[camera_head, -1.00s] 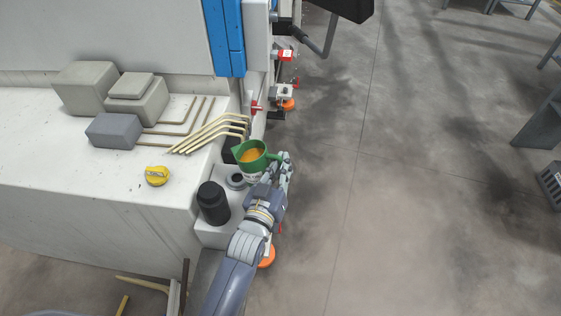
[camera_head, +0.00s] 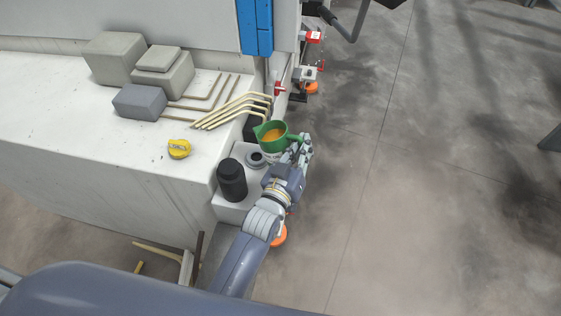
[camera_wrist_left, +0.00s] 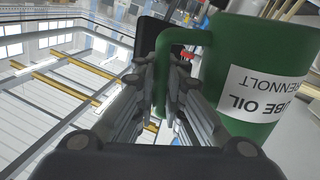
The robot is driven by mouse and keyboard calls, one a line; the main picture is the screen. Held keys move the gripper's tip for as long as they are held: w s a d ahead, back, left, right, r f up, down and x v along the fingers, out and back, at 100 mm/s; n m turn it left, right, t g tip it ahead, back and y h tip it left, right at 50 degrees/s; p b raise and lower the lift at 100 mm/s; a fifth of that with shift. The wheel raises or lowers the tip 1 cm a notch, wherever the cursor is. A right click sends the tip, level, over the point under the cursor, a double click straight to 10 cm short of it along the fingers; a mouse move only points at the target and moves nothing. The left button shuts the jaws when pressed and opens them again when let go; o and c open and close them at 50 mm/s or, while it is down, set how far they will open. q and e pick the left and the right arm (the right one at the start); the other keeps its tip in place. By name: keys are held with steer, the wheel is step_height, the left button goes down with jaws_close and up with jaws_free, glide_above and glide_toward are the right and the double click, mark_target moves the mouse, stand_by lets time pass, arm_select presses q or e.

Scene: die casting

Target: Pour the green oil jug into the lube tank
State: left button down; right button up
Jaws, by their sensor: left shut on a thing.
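The green oil jug (camera_head: 268,142) holds amber oil and is up beside the machine's corner, close to the lube tank. In the left wrist view the jug (camera_wrist_left: 258,75) shows a white label reading "LUBE OIL". My left gripper (camera_head: 303,146) is shut on the jug's handle; its fingers (camera_wrist_left: 168,90) close around the handle in the wrist view. The lube tank (camera_head: 231,206) is a white box low at the machine's end. Its round opening (camera_head: 256,159) is just below and left of the jug. My right gripper is not in view.
A black cylinder (camera_head: 231,180) stands on the tank beside the opening. A yellow cap (camera_head: 179,149) lies on the white machine ledge (camera_head: 120,190). Bent brass pipes (camera_head: 235,110) and grey boxes (camera_head: 165,75) are behind. The floor to the right is clear.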

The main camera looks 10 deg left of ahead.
arm_select(q)
steer(key=shift+r, duration=0.2)
steer(key=shift+r+n+p, duration=0.25)
steer(key=shift+n+p, duration=0.15)
steer(key=shift+p, duration=0.1)
stand_by(0.5)
steer(key=shift+r+n+p, duration=0.3)
steer(key=shift+n+p, duration=0.1)
steer(key=shift+p, duration=0.05)
steer(key=shift+r+p, duration=0.25)
steer(key=shift+p, duration=0.1)
steer(key=shift+a+n, duration=0.1)
steer(key=shift+n, duration=0.3)
steer(key=shift+w+a+r+n+p, duration=0.1)
steer(key=shift+r+n+p, duration=0.15)
steer(key=shift+n+p, duration=0.2)
